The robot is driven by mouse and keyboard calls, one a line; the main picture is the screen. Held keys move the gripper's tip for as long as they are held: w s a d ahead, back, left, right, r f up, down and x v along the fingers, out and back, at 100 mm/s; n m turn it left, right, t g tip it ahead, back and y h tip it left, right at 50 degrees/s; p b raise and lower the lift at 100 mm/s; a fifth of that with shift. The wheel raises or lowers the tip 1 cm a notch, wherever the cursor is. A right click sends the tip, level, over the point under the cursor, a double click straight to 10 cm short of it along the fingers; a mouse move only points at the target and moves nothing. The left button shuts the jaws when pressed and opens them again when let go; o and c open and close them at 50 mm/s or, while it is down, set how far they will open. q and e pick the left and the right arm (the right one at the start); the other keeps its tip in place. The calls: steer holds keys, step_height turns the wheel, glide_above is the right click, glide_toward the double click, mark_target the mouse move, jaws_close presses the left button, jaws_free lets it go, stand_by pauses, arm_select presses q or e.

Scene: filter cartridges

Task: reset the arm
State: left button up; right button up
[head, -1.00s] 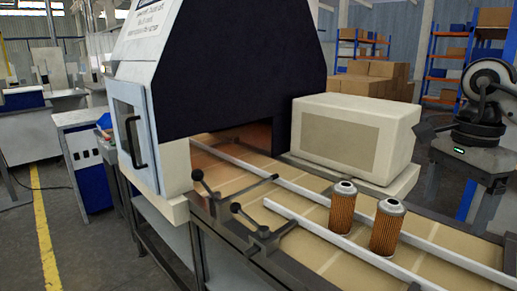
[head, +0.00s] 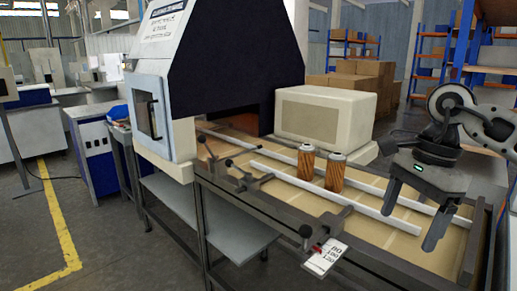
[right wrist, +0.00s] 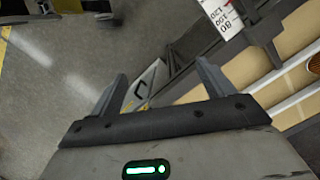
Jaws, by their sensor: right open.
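My right gripper (head: 411,216) is open and empty at the right of the head view, with its two dark fingers pointing down over the right part of the conveyor bench. In the right wrist view its open fingers (right wrist: 163,88) have nothing between them; grey floor and part of the bench show beyond. Two orange-brown filter cartridges, one (head: 305,163) on the left and one (head: 335,173) on the right, stand upright between the white rails, apart from the gripper. My left gripper is not in view.
A dark machine hood (head: 232,65) with a white door stands over the conveyor (head: 375,237). A beige box (head: 325,114) sits behind the cartridges. A scale card (head: 325,258) hangs at the bench's front edge. Shelves and cartons (head: 360,85) are far behind. The floor in front is clear.

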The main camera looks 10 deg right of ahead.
steer(key=s+a+f+m+t+y, duration=0.1)
steer(key=s+a+f+m+y, duration=0.1)
steer(key=a+m+y, duration=0.95)
steer(key=s+a+f+m+t+y, duration=0.2)
steer(key=a+y, duration=0.5)
steer(key=a, duration=1.1)
steer(key=w+d+f+m+t+h, duration=0.1)
steer(key=d+f+m+t+h, duration=0.45)
steer(key=m, duration=0.85)
steer(key=w+d+f+m+t+h, duration=0.15)
steer(key=f+m+t+h, duration=0.6)
steer(key=m, duration=0.75)
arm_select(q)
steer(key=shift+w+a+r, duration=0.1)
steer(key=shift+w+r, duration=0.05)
arm_select(e)
steer(key=s+d+f+m+g+h, duration=0.2)
steer(key=s+f+m, duration=0.3)
steer(key=f, duration=0.3)
steer(key=s+d+f+m+g+h, duration=0.2)
steer(key=s+d+f+m+g, duration=0.1)
steer(key=s+d+f+m, duration=0.2)
step_height(320, 180, down, 4)
steer(key=s, duration=0.2)
steer(key=shift+s, duration=0.4)
